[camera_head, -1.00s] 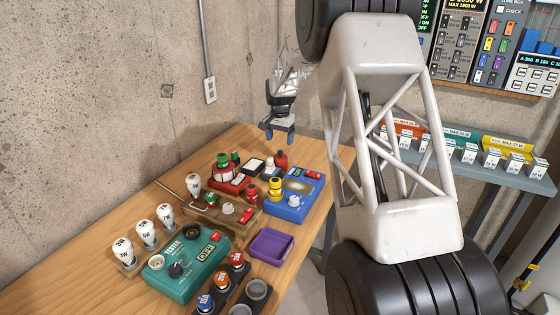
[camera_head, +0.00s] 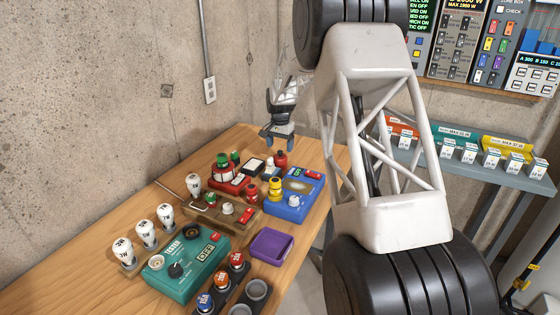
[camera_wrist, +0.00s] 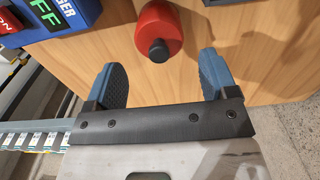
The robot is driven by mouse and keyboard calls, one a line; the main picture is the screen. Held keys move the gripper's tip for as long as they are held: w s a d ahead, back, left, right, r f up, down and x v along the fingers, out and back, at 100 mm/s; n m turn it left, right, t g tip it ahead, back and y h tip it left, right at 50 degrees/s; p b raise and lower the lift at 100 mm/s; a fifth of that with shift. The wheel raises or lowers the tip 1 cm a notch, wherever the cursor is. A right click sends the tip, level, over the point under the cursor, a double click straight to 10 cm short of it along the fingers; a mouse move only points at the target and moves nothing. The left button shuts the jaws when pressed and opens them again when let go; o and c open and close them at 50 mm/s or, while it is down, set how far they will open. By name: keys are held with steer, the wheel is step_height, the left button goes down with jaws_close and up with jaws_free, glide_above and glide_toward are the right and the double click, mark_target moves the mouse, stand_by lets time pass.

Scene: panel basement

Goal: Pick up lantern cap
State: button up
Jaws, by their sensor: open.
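A red rounded piece with a black knob (camera_wrist: 160,30) lies ahead of my gripper in the wrist view. It looks like the lantern cap, though I cannot be sure. In the head view the same red piece (camera_head: 281,160) stands at the back of the wooden table, behind the blue box. My gripper (camera_head: 278,140) is just above and behind it. In the wrist view my gripper (camera_wrist: 161,62) is open, with one blue fingertip to each side of the knob's line. The fingers do not touch the red piece, and nothing is between them.
A blue charger box (camera_head: 295,200) stands close in front of the red piece. A red device (camera_head: 228,180) and a wooden rack (camera_head: 215,215) are to its left. A purple tray (camera_head: 272,244) and teal tester (camera_head: 185,263) are nearer. The table's right edge is close.

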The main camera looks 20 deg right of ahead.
mark_target(280, 151)
steer(key=shift+s+f, duration=0.1)
steer(key=shift+f, duration=2.5)
steer(key=c, duration=0.7)
steer(key=shift+c, duration=0.2)
steer(key=shift+r, duration=5)
steer(key=shift+a, duration=0.1)
steer(key=s+a+r, duration=0.1)
steer(key=a+r, duration=0.1)
steer(key=a, duration=0.5)
steer(key=s+a+r, duration=0.1)
steer(key=a+r, duration=0.1)
steer(key=a, duration=0.6)
steer(key=s+a+r, duration=0.1)
steer(key=a, duration=0.7)
steer(key=shift+s+r, duration=0.4)
